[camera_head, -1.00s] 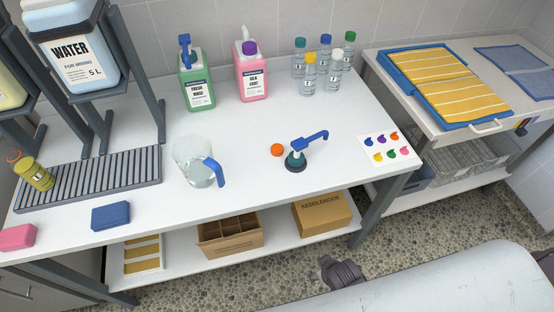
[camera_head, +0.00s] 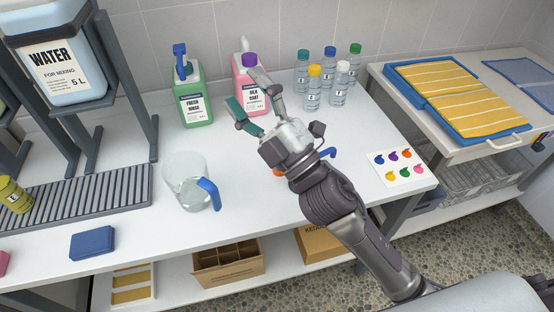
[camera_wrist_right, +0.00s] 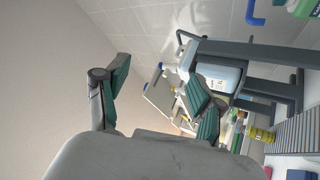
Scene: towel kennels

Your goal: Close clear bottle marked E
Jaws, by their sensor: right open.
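Several clear bottles (camera_head: 313,92) with teal, blue, green, yellow and white caps stand upright at the back of the table; their label letters are too small to read surely. A yellow-green bottle (camera_head: 13,196) is on the ribbed rack at the left edge, partly cut off; it also shows in the right wrist view (camera_wrist_right: 262,135). An orange cap (camera_head: 277,172) lies on the table, mostly hidden behind my right gripper (camera_head: 247,92). That gripper is open and empty, raised above the table in front of the pink jug. My left gripper is not in view.
A glass pitcher (camera_head: 187,183) with a blue handle stands mid-table. Behind it are green (camera_head: 192,98) and pink (camera_head: 246,75) jugs. A water tank (camera_head: 62,65) on a stand is left. A colour card (camera_head: 402,168) lies right. My arm mostly hides a blue pump.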

